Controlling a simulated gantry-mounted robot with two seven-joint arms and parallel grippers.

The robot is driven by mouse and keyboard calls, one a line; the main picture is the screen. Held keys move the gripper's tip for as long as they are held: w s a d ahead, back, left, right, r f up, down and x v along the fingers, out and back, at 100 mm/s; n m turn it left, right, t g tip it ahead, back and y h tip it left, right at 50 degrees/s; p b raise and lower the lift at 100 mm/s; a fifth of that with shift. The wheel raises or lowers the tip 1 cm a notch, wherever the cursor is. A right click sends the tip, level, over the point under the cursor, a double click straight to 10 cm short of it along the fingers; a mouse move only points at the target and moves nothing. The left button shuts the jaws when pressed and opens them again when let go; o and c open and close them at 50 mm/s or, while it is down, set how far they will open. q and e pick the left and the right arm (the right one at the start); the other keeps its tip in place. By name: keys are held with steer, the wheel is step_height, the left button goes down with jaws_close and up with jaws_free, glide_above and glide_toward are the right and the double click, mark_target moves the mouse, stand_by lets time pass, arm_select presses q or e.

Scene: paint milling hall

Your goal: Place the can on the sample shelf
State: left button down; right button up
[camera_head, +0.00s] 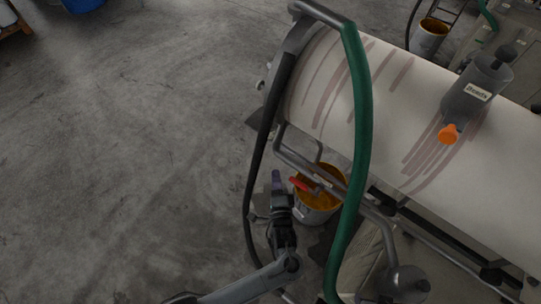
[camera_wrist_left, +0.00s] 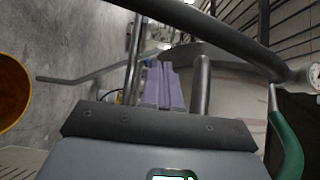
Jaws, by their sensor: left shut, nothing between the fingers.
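My left gripper (camera_head: 277,180) is in the lower middle of the head view, beside a white bucket (camera_head: 316,205) of yellow-orange paint. Its purple fingers (camera_wrist_left: 163,85) are together and empty in the left wrist view. I cannot make out a sample shelf. I cannot tell whether any container in view is the can of the task. My right gripper is not in view.
A large pale drum (camera_head: 400,110) with reddish streaks fills the right. A green hose (camera_head: 361,130) and black hose (camera_head: 262,150) hang close to my left gripper. A red-handled valve (camera_head: 302,185) is near.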

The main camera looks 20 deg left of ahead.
arm_select(q)
steer(key=w, duration=0.1)
steer(key=b, duration=0.2)
glide_toward(271, 136)
steer(key=x, duration=0.5)
steer(key=shift+b+x, duration=0.3)
steer(key=shift+x, duration=0.65)
